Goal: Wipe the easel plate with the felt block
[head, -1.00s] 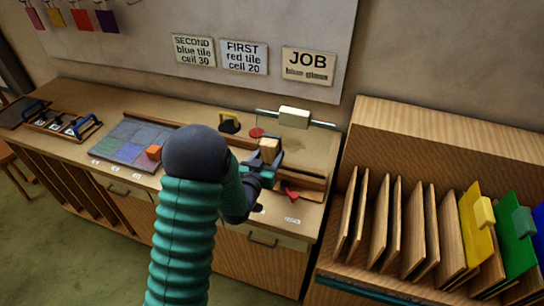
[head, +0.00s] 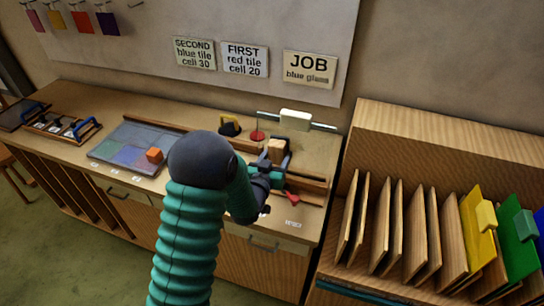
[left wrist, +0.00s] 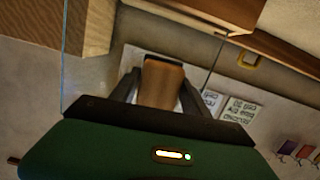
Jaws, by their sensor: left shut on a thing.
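My left gripper (head: 277,157) is shut on a tan block (head: 277,147), which looks like the felt block, above the right part of the bench. In the left wrist view the block (left wrist: 162,84) sits between the two dark fingers, brown with a dark end. Behind it in the head view, a bar with a white piece (head: 295,119) runs along what seems to be the top of a clear upright plate, the easel plate (head: 303,141). The plate is hard to see; I cannot tell whether the block touches it. My right gripper is in neither view.
A yellow-and-black tool (head: 230,125) and a red disc (head: 257,136) lie left of the plate. A red piece (head: 292,197) lies near the bench front. A rack (head: 430,255) of upright boards stands right.

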